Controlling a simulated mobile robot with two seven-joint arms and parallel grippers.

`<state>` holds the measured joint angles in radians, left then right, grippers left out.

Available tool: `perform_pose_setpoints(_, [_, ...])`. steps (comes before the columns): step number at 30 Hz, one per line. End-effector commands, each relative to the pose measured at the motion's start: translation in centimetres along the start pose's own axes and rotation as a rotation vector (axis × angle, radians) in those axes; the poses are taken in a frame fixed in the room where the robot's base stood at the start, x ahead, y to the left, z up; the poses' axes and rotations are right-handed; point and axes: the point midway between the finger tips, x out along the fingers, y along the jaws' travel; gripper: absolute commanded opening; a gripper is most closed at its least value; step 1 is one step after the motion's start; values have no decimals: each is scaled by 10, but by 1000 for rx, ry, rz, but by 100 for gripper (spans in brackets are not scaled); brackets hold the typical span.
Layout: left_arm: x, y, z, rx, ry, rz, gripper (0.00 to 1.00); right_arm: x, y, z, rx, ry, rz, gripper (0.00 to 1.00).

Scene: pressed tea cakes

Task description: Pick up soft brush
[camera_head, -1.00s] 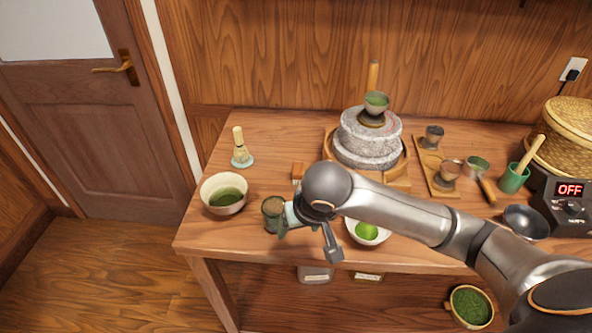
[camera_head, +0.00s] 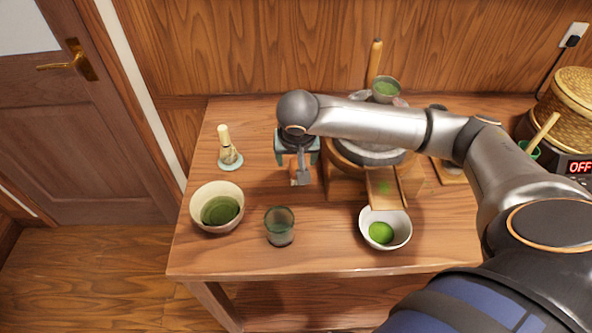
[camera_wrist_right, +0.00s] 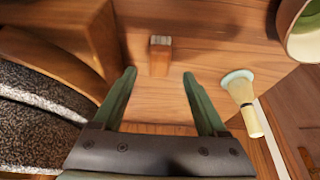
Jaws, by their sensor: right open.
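The soft brush looks like a small wooden block with a pale, bristle-like end (camera_wrist_right: 160,57). It lies on the wooden table left of the stone mill, and part of it shows below my right gripper in the head view (camera_head: 300,176). My right gripper (camera_wrist_right: 159,76) is open and empty. In the wrist view its two fingers point toward the brush, which lies between and just beyond the fingertips. In the head view the gripper (camera_head: 297,158) partly covers the brush. Contact cannot be told. My left gripper is not in view.
A bamboo whisk (camera_head: 227,146) stands on a pale holder to the left. A bowl of green tea (camera_head: 206,191), a dark green cup (camera_head: 279,226) and a white bowl with green powder (camera_head: 399,238) stand in front. The stone mill (camera_head: 352,150) is close on the right.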

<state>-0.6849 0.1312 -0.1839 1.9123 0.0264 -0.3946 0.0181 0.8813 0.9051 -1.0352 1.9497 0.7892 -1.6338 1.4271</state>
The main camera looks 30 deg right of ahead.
Motion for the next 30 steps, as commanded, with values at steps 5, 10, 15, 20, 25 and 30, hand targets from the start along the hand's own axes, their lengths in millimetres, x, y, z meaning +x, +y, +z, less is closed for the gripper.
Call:
perform_pose_setpoints(5, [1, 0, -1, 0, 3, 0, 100, 13, 1, 0, 0, -1, 1, 75])
perform_pose_setpoints(10, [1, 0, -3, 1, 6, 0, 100, 39, 3, -1, 0, 0, 3, 75])
perform_pose_setpoints(15, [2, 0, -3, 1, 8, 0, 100, 56, 2, -1, -2, 0, -1, 75])
perform_pose_setpoints(20, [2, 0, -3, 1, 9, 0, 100, 58, 2, -1, -2, 1, -3, 75])
perform_pose_setpoints(25, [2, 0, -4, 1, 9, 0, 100, 58, 2, -1, -2, 1, -2, 66])
perform_pose_setpoints(30, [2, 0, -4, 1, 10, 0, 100, 58, 2, -1, -2, 1, -2, 47])
